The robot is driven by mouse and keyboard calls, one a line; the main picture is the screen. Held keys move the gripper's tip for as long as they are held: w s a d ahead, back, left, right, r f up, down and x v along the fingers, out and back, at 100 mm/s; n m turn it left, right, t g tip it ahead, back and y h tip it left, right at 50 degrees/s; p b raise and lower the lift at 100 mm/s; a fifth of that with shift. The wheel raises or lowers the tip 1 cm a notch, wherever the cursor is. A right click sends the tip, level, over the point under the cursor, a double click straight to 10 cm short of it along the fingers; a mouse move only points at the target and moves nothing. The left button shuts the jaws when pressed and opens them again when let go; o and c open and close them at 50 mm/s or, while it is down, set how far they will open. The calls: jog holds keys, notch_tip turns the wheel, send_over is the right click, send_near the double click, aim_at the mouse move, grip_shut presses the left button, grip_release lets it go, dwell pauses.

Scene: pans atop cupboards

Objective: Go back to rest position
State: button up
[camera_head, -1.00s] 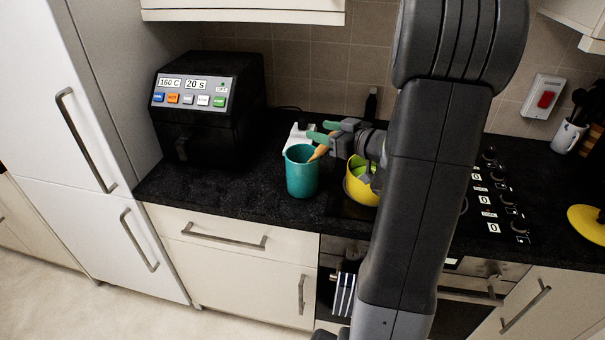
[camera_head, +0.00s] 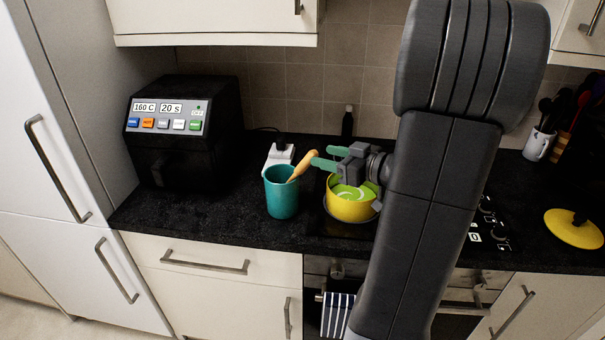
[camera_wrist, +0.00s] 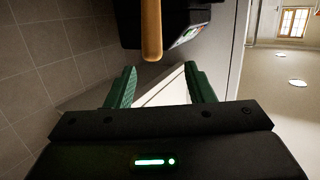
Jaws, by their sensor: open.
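My gripper (camera_head: 324,158) is open and empty, its green fingers pointing left, just right of a wooden utensil handle (camera_head: 302,167). The utensil leans to the right out of a teal cup (camera_head: 282,199) on the black counter. In the wrist view, my open fingers (camera_wrist: 160,82) are spread apart, with the wooden handle (camera_wrist: 151,28) ahead of them, apart from the fingers. A yellow pan (camera_head: 347,209) with green contents (camera_head: 345,191) stands below my gripper. My arm hides part of the area to its right.
A black appliance (camera_head: 190,130) with colored buttons stands on the left. A white socket block (camera_head: 279,156) sits behind the cup. Wall cupboards (camera_head: 215,18) hang above. A yellow lid (camera_head: 573,229) and a utensil mug (camera_head: 538,145) are at right. The counter's front left is clear.

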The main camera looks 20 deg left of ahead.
aim_at(308, 152)
jog(key=shift+p+x, duration=0.5)
jog(key=shift+x, duration=3.7)
jog(key=shift+d, duration=0.1)
